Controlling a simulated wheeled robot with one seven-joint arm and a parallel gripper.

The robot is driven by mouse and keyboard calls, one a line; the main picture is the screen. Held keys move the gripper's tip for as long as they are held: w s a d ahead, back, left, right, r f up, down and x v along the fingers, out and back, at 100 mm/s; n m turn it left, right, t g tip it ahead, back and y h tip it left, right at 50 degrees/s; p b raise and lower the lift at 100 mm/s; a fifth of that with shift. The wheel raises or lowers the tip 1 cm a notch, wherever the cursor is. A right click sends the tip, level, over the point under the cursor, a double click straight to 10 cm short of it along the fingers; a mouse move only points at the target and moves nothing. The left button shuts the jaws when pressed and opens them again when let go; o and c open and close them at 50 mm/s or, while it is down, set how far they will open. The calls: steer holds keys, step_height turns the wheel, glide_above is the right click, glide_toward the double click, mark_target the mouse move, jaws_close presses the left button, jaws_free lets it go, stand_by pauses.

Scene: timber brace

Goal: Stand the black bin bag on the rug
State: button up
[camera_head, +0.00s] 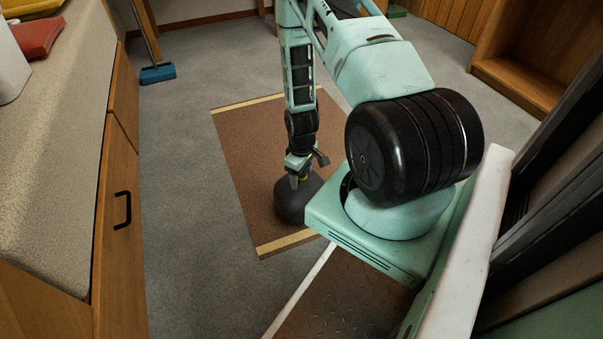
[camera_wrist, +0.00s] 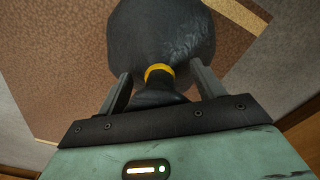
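The black bin bag (camera_head: 293,206) is on the brown rug (camera_head: 247,150), near its front border, and looks upright. In the wrist view the bag (camera_wrist: 162,35) shows a round dark body, a yellow tie (camera_wrist: 159,72) and a gathered neck below it. My gripper (camera_head: 298,180) is right above the bag, pointing down. In the wrist view my gripper's (camera_wrist: 160,76) two fingers stand on either side of the tied neck, spread apart, with a gap showing beside the tie. The bag's underside is hidden.
A wooden counter (camera_head: 60,130) with drawers runs along the left. A wooden shelf unit (camera_head: 520,80) is at the back right. The rug's far left part is clear.

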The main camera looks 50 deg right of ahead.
step_height(320, 180, up, 12)
steer(key=p, duration=0.7)
steer(key=shift+r, duration=0.2)
steer(key=w+a+r+n, duration=0.1)
steer(key=w+a+r, duration=0.5)
steer(key=a+r, duration=0.45)
steer(key=s+a+r+n+y, duration=0.1)
steer(key=a+r, duration=0.4)
steer(key=a, duration=0.3)
steer(key=s+a+r+n, duration=0.1)
steer(key=a+r, duration=0.4)
steer(key=a, duration=0.3)
steer(key=s+a+r+n, duration=0.1)
steer(key=s+a+r, duration=0.4)
steer(key=s, duration=0.3)
steer(key=s+a+r+n, duration=0.2)
steer(key=s+a+r, duration=0.3)
steer(key=s, duration=0.3)
steer(key=shift+a+r+n, duration=0.3)
steer(key=shift+a+r, duration=0.1)
steer(key=shift+r, duration=0.05)
steer(key=shift+s, duration=0.1)
